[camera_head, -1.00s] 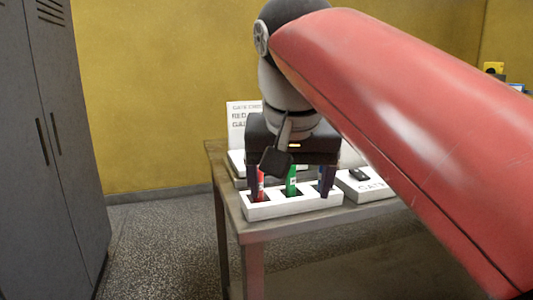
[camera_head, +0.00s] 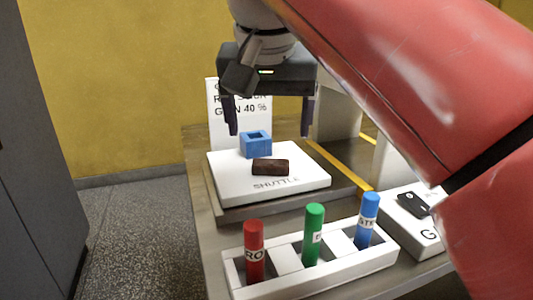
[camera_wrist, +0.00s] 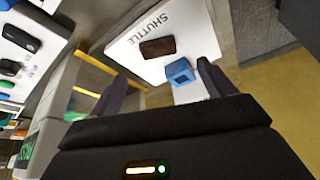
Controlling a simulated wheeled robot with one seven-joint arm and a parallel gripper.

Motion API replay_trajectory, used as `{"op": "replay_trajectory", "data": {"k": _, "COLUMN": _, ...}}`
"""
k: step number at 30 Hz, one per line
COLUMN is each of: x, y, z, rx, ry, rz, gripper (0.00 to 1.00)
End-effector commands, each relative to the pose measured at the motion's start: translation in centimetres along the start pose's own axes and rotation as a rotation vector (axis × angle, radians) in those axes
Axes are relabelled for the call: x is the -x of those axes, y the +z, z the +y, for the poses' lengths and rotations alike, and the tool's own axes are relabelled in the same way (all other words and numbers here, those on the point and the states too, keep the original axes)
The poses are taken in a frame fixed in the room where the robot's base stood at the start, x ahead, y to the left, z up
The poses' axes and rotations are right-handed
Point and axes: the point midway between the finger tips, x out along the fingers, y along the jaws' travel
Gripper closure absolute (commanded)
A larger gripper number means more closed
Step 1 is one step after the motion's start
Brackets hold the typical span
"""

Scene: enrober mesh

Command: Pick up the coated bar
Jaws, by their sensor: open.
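The coated bar (camera_head: 270,167) is a dark brown block lying flat on the white plate marked SHUTTLE (camera_head: 229,184). A blue block with a square hollow in its top (camera_head: 256,144) stands on the plate just behind the bar. My gripper (camera_head: 271,128) is open and empty, above and behind the bar, fingers pointing down. In the wrist view, the bar (camera_wrist: 158,47) and the blue block (camera_wrist: 180,71) lie beyond the fingers of my gripper (camera_wrist: 160,80); the blue block is closer to the right finger. Nothing is between the fingers that I can see touching them.
A white rack (camera_head: 318,270) in front holds a red marker (camera_head: 253,252), a green one (camera_head: 313,235) and a blue one (camera_head: 367,220). A white box with a dark switch (camera_head: 412,206) stands at right. A lettered sign (camera_head: 226,122) stands behind the plate.

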Motion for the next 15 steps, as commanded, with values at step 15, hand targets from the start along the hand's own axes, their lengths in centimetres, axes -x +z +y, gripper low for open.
{"op": "replay_trajectory", "data": {"k": 15, "x": -6.7, "y": 0.4, "z": 0.2, "rx": 0.0, "ry": 0.0, "rz": -0.002, "gripper": 0.18}}
